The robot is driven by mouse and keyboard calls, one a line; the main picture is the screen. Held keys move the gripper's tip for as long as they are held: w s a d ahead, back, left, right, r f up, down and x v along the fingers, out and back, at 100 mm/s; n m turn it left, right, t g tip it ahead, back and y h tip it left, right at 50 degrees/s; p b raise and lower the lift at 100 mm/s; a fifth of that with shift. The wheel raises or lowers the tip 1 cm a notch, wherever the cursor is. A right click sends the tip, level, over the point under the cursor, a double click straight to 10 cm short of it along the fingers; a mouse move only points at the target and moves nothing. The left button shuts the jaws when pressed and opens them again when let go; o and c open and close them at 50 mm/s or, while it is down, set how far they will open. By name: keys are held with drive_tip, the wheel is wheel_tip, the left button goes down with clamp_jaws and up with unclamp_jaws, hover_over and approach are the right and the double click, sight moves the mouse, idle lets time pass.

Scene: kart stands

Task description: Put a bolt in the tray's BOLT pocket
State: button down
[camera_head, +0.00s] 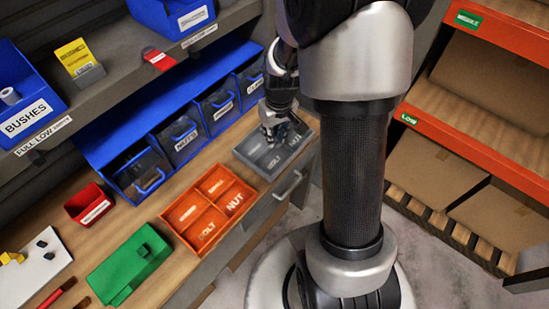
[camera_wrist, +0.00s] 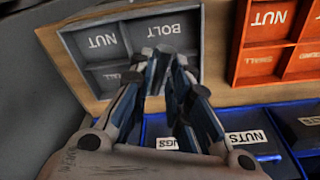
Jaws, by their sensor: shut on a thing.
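The grey tray (camera_head: 249,158) stands on the wooden bench top, and its divided pockets show in the wrist view (camera_wrist: 68,58). The BOLT pocket (camera_wrist: 183,27) is at its upper right there, beside the NUT pocket (camera_wrist: 95,38). My gripper (camera_head: 272,136) is over the grey tray. In the wrist view its fingertips (camera_wrist: 166,58) are close together, just below the BOLT lettering, shut on a small grey bolt that the fingers mostly hide. I cannot tell how high the bolt is above the tray.
An orange tray (camera_head: 207,208) with labelled pockets stands beside the grey one. Blue bins (camera_head: 180,143) line the back of the bench. A green box (camera_head: 128,262), a red bin (camera_head: 90,204) and a white board (camera_head: 37,266) are at left. An orange-edged rack (camera_head: 470,155) stands at right.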

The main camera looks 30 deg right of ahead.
sight(274, 161)
wheel_tip(274, 161, down, 11)
drive_tip(key=b, duration=0.2)
drive_tip(key=shift+f+b, duration=0.1)
drive_tip(key=shift+b, duration=0.3)
drive_tip(key=shift+f, duration=0.15)
drive_tip(key=c, duration=2)
unclamp_jaws()
drive_tip(key=shift+o, duration=1)
